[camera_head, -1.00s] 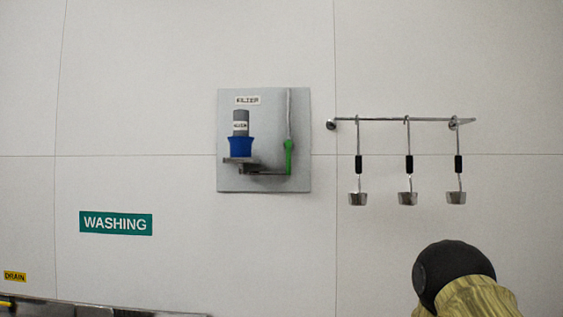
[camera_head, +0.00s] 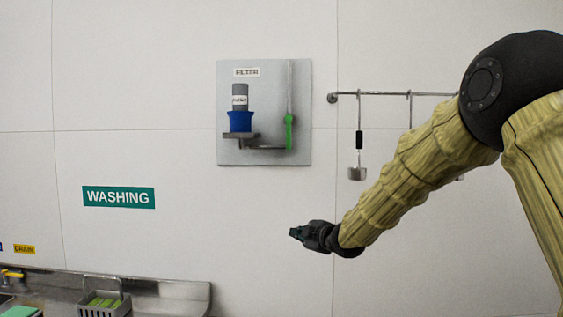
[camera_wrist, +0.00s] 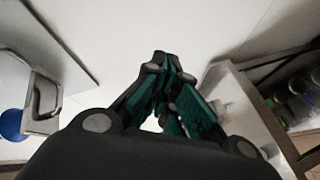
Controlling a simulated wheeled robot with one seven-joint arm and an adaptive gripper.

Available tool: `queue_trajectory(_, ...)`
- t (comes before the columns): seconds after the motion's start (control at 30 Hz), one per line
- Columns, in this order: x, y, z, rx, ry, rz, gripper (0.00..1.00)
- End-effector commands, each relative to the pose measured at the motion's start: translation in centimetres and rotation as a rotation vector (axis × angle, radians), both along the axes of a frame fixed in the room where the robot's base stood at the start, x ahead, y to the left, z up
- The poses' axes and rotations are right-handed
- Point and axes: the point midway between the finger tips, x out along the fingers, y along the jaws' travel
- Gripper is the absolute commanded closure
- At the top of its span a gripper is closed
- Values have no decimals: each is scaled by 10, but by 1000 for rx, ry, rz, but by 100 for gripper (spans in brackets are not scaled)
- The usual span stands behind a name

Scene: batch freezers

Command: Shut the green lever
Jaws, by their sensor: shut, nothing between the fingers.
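The green lever (camera_head: 289,131) is on the right side of the grey filter panel (camera_head: 265,72) on the wall. Its green handle stands upright, in line with a thin vertical pipe. A blue and grey filter (camera_head: 240,120) sits left of it on a bracket. My gripper (camera_head: 296,232) is below the panel and apart from the lever. It also shows in the wrist view (camera_wrist: 163,62), with its fingers shut and empty. In the wrist view the panel edge and the blue filter part (camera_wrist: 12,125) show at the left; the lever cannot be made out there.
A hook rail (camera_head: 385,94) with hanging ladles is right of the panel, partly hidden by my arm. A metal sink counter (camera_head: 180,294) with a wire basket (camera_head: 104,304) is at the lower left. The wall between panel and gripper is clear.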

Motion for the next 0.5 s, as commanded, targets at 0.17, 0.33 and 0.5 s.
queue_trajectory(0.17,6,19,124,-98,-194,58,100)
queue_trajectory(0.33,1,33,215,-184,-343,92,100)
queue_trajectory(0.5,-6,41,269,-236,-432,107,100)
